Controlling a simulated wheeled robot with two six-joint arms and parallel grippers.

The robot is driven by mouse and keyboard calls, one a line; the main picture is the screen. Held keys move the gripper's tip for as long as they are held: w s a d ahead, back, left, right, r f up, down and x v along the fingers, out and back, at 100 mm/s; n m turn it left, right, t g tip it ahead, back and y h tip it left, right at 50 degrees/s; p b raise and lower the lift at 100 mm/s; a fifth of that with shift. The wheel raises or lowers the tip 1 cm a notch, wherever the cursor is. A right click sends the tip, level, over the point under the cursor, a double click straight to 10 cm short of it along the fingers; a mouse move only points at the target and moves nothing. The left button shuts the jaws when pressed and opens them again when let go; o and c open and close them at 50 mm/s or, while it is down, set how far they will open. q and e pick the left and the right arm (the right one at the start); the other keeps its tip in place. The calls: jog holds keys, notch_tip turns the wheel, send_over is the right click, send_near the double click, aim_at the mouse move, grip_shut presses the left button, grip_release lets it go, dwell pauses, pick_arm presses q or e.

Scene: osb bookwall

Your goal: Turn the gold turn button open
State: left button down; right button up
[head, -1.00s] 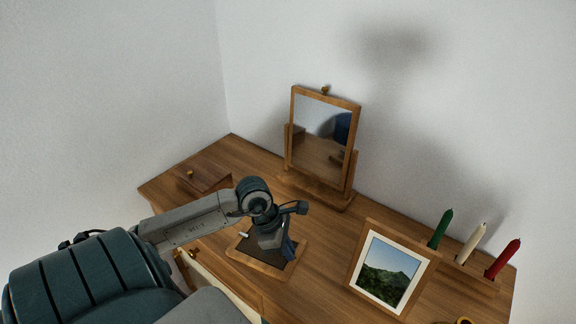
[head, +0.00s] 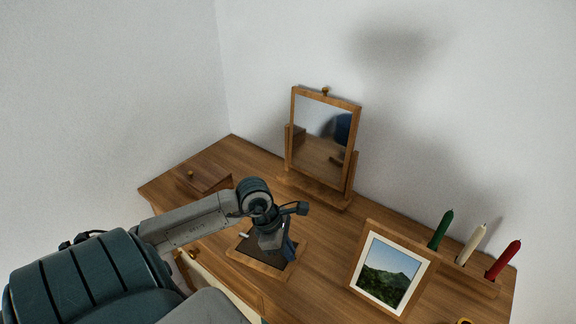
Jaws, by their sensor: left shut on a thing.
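A wooden frame (head: 259,267) with a dark panel lies flat on the desk, below my left arm. A small pale piece (head: 245,236) shows on its upper left part. My left gripper (head: 284,250) points down onto the right part of this frame and is shut. Its fingers and wrist cover what they hold, so the gold turn button itself is hidden; the grip is at the panel's edge, where such a button would sit.
A tilting mirror (head: 321,131) stands behind the gripper. A picture frame with a landscape (head: 388,272) and a holder (head: 470,275) with green, white and red candles stand to the right. A wooden box (head: 204,180) sits at the left. Bare desk lies between mirror and picture.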

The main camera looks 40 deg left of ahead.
pick_arm(q)
jog(key=c, duration=1.5)
grip_release()
jog(key=shift+v, duration=1.75)
jog(key=shift+p+v, duration=0.3)
jog(key=shift+v, duration=0.95)
jog(key=p+v, duration=0.4)
jog(key=p, duration=0.1)
jog(key=shift+r, duration=0.4)
